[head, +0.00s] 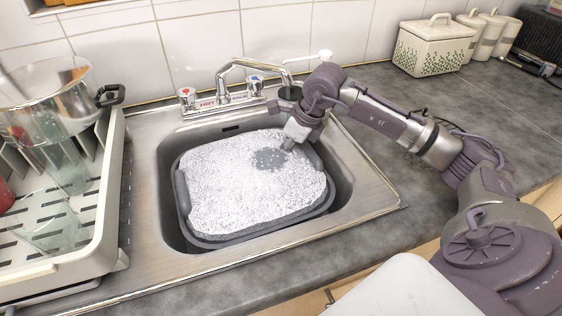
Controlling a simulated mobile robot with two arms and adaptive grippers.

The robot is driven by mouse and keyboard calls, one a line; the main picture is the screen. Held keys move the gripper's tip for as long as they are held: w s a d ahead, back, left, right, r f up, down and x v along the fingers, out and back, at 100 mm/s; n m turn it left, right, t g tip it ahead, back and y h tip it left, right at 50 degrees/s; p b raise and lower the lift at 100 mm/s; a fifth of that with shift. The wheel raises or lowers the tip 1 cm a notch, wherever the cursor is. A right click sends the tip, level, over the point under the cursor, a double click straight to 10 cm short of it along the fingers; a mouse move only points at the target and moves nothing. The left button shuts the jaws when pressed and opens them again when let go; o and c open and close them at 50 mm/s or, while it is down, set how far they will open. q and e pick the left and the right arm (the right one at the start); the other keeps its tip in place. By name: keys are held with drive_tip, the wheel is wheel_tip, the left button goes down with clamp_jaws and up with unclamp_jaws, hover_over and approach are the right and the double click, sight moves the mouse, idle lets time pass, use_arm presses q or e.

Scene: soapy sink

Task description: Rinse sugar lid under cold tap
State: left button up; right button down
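The mixer tap (240,70) stands behind the sink, with its spout bent forward. Its blue-marked cold handle (255,84) is on the right and its red-marked hot handle (187,96) is on the left. No water stream shows. My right gripper (291,142) points down at the back right of the foam-filled grey basin (182,196), close to the foam. A pale part shows at its fingers; I cannot tell whether it is held or part of the gripper. I cannot make out a loose sugar lid. My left gripper is not in view.
The basin sits in the steel sink (345,190); its foam (240,190) has a dark gap (270,159) near the gripper. A loaded dish rack (100,215) stands left. A patterned bin (433,47) and white canisters (489,32) stand back right. The right counter is largely clear.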

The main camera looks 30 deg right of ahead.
sight(282, 171)
drive_tip(key=shift+a, duration=0.1)
idle(0.3)
drive_tip(key=shift+w+a, duration=0.2)
drive_tip(key=shift+a, duration=0.15)
drive_tip(key=shift+s+a+f+b, duration=0.1)
drive_tip(key=shift+s+a+b, duration=0.2)
drive_tip(key=shift+s, duration=0.5)
drive_tip(key=shift+s+a+b, duration=0.1)
drive_tip(key=shift+s+a, duration=0.25)
drive_tip(key=shift+s, duration=0.4)
drive_tip(key=shift+s+a+f+b, duration=0.15)
drive_tip(key=shift+s+a, duration=0.2)
drive_tip(key=shift+s, duration=0.45)
drive_tip(key=s, duration=0.1)
drive_tip(key=s+a, duration=0.1)
drive_tip(key=shift+s+a+r+b, duration=0.1)
drive_tip(key=shift+s+r+b, duration=0.1)
drive_tip(key=shift+s+b, duration=0.2)
drive_tip(key=shift+w, duration=0.1)
drive_tip(key=s+a+r, duration=0.2)
drive_tip(key=s+r, duration=0.2)
drive_tip(key=shift+s+p, duration=0.35)
drive_tip(key=shift+p, duration=0.1)
